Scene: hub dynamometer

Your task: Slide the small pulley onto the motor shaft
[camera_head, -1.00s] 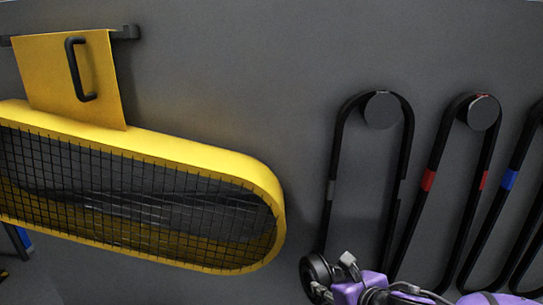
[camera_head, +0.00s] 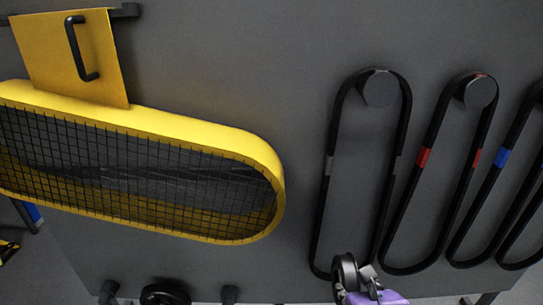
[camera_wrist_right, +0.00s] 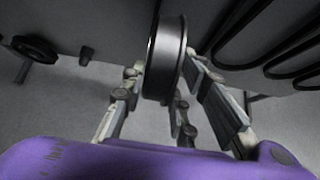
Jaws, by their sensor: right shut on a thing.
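A small black pulley (camera_head: 346,276) is at the bottom of the head view, right of centre, in front of the grey panel. My right gripper (camera_head: 358,284) is shut on it. The pulley's bore is not clearly visible. I cannot make out the motor shaft in either view. My left gripper is not in view.
A yellow mesh guard (camera_head: 260,160) hangs on the grey panel (camera_head: 240,70) at left. Several black belts (camera_head: 402,125) hang on pegs at right. A black wheel (camera_head: 165,293) and a short peg (camera_head: 229,294) sit along the panel's lower edge. Bare panel lies between guard and belts.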

